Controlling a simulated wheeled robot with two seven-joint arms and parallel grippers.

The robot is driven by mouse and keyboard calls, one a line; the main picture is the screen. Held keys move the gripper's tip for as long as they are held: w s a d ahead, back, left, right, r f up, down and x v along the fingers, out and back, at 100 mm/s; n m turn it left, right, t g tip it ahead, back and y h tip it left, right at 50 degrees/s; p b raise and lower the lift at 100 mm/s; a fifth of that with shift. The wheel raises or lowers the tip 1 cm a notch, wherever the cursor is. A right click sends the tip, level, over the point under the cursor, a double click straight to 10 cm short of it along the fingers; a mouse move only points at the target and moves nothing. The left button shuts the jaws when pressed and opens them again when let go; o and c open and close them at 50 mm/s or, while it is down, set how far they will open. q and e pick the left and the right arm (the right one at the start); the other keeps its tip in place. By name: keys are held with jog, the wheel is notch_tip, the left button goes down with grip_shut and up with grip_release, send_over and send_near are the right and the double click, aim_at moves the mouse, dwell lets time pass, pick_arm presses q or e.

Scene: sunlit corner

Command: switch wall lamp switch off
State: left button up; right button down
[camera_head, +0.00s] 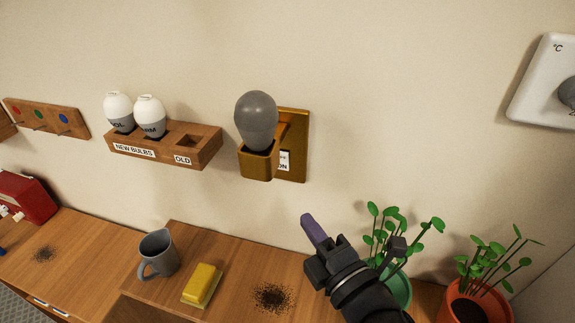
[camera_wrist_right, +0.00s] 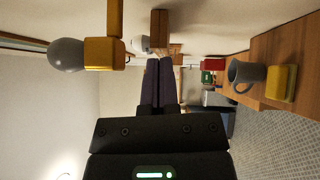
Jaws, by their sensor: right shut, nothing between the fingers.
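The wall lamp is a brass-coloured holder (camera_head: 256,164) and back plate (camera_head: 298,130) with a grey, unlit-looking bulb (camera_head: 256,118) upright in it. A small white switch (camera_head: 283,160) sits on the plate to the right of the bulb, with "ON" readable at its lower part. The bulb (camera_wrist_right: 66,55) and the brass holder (camera_wrist_right: 105,54) also show at the left of the right wrist view; the switch cannot be made out there. My right gripper (camera_head: 309,222) is shut and empty, below and slightly right of the lamp, apart from it. My left gripper is not in view.
A wooden bulb shelf (camera_head: 205,146) with two white-and-grey bulbs hangs left of the lamp. Below stand a grey mug (camera_head: 160,254), a yellow sponge-like block (camera_head: 203,283) and potted plants (camera_head: 392,288) (camera_head: 466,308). A white thermostat (camera_head: 545,85) is at upper right. The wall around the lamp is clear.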

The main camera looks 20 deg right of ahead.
jog(key=d+p+x, duration=0.2)
jog(key=x, duration=1)
jog(key=shift+w+d+r, duration=0.15)
jog(key=shift+w+d, duration=0.2)
